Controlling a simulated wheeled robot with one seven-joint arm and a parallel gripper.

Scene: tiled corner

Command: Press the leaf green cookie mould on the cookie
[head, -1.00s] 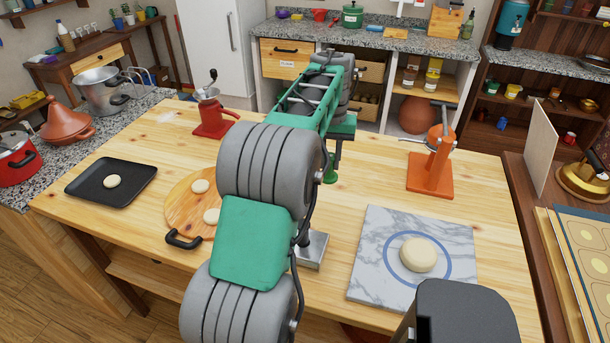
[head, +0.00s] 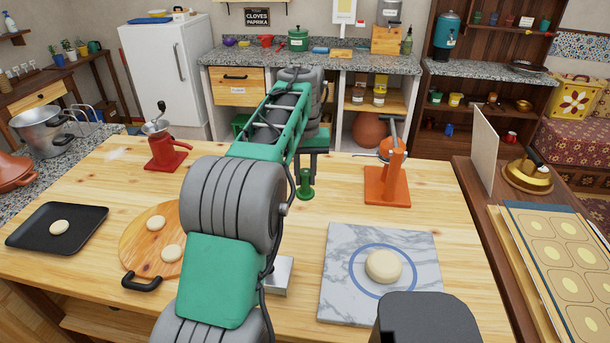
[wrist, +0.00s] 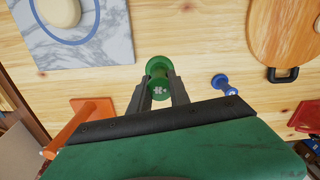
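The leaf green cookie mould (head: 305,185) is upright below my gripper (head: 311,163), over the middle of the wooden table. In the wrist view the mould (wrist: 158,78) sits between the two dark fingertips of my gripper (wrist: 159,90), which look closed on it. I cannot tell whether its base touches the table. Small pale cookies lie on the round wooden board (head: 133,225) and one cookie (head: 59,227) lies on the black tray (head: 30,241). A larger dough disc (head: 383,266) lies on the marble slab (head: 343,243), inside a blue ring.
A blue mould (wrist: 223,84) stands on the table beside the green one in the wrist view. The orange press (head: 388,180) stands at the back right and a red grinder (head: 165,150) at the back left. A metal block (head: 279,272) is partly behind my arm.

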